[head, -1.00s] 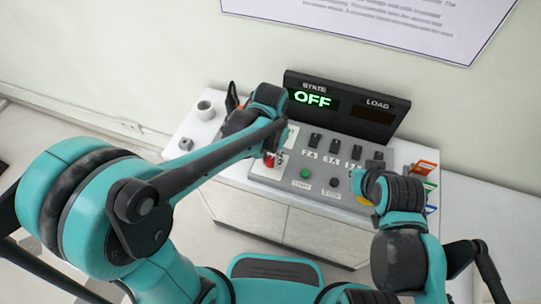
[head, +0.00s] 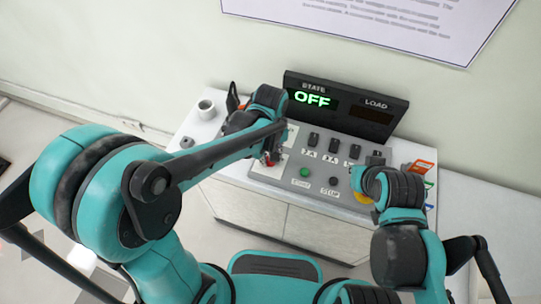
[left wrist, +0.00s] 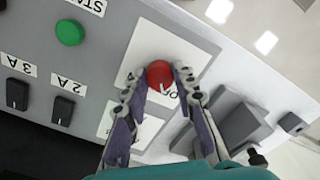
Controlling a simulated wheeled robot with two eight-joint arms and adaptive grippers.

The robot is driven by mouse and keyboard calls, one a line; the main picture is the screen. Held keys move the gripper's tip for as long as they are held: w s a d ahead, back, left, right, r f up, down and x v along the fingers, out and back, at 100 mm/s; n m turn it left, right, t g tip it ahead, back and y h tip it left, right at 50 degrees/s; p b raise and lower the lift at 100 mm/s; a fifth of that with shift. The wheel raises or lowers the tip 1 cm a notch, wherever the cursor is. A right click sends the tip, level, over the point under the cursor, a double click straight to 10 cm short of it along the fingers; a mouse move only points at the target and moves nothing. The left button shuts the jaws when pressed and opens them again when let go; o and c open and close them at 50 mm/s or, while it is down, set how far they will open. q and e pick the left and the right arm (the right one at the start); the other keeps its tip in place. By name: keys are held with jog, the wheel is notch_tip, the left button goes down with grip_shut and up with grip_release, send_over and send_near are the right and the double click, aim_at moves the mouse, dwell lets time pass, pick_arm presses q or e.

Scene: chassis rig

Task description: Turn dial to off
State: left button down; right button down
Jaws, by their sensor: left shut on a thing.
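The red dial (left wrist: 160,75) sits on a white label plate at the end of the grey control panel (head: 318,172). In the left wrist view it lies between the fingertips of my left gripper (left wrist: 160,80), which is shut on it. In the head view the dial (head: 270,159) shows partly under my left arm. The state display (head: 312,98) reads OFF in green. The dial's label is partly hidden by the fingers. My right arm reaches over the panel's right end; its fingertips are hidden in the head view.
The panel has a green START button (head: 305,172), a dark button (head: 333,181) and several black switches (head: 313,140). A white cup (head: 206,109) stands at the bench's left. A grey block (left wrist: 240,122) is beside the left gripper. Coloured cards (head: 424,168) stand at the right.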

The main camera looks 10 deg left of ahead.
pick_arm(q)
jog(key=shift+n, duration=0.6)
jog(key=c, duration=1.2)
grip_release()
notch_tip(320, 180, up, 12)
